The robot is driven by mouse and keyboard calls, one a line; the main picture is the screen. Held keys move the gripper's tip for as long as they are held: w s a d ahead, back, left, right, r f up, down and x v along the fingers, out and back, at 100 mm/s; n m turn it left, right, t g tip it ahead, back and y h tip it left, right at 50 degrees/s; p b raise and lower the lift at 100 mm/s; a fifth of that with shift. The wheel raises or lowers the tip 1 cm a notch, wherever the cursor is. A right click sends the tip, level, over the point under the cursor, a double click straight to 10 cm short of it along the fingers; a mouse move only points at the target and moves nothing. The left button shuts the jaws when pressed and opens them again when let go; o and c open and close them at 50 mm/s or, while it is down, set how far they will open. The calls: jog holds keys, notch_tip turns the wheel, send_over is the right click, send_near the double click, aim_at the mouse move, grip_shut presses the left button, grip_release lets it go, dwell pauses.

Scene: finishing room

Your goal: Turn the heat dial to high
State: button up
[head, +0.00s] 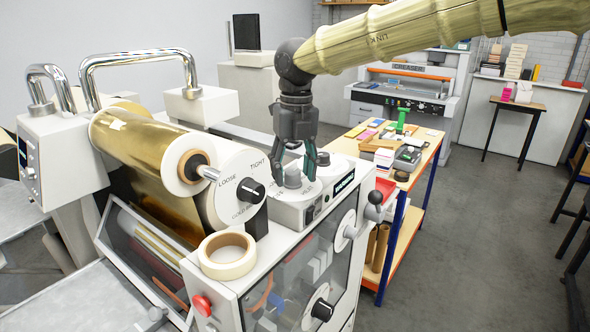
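My gripper (295,172) points down over the top of the foil machine (268,238). Its two fingers are apart, one on either side of a grey knob (293,181) on a round white dial plate. I cannot tell whether the fingers touch the knob. The lettering around this knob is partly hidden and too small to read, so its setting and whether it is the heat dial are unclear. Another dial, with a black knob (250,190), sits to the left on a tilted plate marked LOOSE and TIGHT.
A gold foil roll (140,141) is left of the dials. A tape roll (227,256) lies on the machine's front top. A ball-ended lever (373,203) sticks out at the right. A cluttered wooden table (420,178) stands behind. The floor at right is clear.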

aim_at(296, 171)
jog(key=shift+w, duration=0.1)
jog(key=shift+r, duration=0.3)
notch_tip(296, 171, up, 11)
jog(key=shift+d+r, duration=0.2)
dwell(0.4)
